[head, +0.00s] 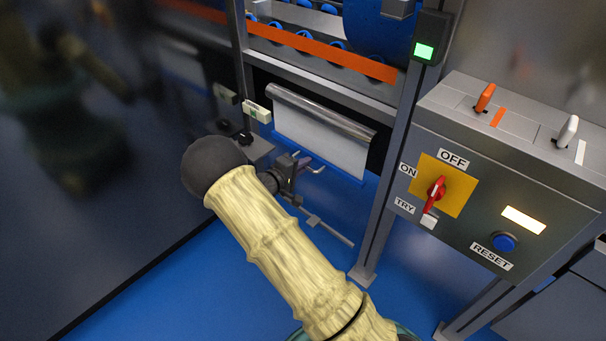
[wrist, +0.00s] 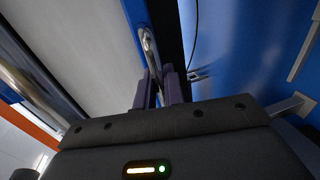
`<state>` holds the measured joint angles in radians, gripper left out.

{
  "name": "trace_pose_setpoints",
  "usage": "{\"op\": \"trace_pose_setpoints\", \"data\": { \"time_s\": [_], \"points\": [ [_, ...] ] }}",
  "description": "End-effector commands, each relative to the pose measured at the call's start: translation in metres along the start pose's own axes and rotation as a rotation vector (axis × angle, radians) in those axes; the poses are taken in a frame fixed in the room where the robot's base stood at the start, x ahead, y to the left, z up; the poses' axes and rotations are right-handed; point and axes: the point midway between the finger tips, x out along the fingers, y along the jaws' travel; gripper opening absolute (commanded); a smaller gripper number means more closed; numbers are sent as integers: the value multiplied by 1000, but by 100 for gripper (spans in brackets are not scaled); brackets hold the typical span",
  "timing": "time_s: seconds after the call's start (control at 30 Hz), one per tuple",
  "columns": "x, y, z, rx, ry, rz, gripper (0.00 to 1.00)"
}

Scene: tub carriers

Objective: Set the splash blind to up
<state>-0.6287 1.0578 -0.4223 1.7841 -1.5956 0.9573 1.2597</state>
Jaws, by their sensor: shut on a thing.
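The splash blind (head: 318,138) is a pale sheet hanging below a shiny metal roller (head: 320,112), with a blue bar along its lower edge. The sheet is drawn out below the roller. In the wrist view the sheet (wrist: 85,45) fills the upper left, and the blue bar (wrist: 134,12) runs along its edge with a metal pull handle (wrist: 149,45). My gripper (head: 302,163) is at the blind's lower edge. In the wrist view its dark fingers (wrist: 157,88) are shut on the handle. The fingers partly hide the grip point.
A grey control box (head: 470,235) with a red rotary switch (head: 436,190), a blue reset button (head: 504,242) and two levers stands at the right. A metal post (head: 388,190) stands between it and the blind. An orange rail (head: 320,50) crosses above. The blue floor (head: 190,285) is open at lower left.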

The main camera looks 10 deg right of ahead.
Motion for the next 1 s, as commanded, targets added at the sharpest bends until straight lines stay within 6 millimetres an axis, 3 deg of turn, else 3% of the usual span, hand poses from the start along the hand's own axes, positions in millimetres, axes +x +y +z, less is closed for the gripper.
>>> {"op": "trace_pose_setpoints", "data": {
  "time_s": [0.03, 0.1, 0.4, 0.6, 0.93, 1.0],
  "points": [
    [-7, 24, 0, 2, 0, -1, 0],
    [-11, 44, 0, 3, 0, -2, 0],
    [-23, 104, 0, 0, -1, -2, 0],
    [-26, 115, 0, -1, -1, -3, 0],
    [-26, 118, 0, 1, -1, 2, 0],
    [-26, 118, 0, 1, -1, 3, 20]
  ]
}}
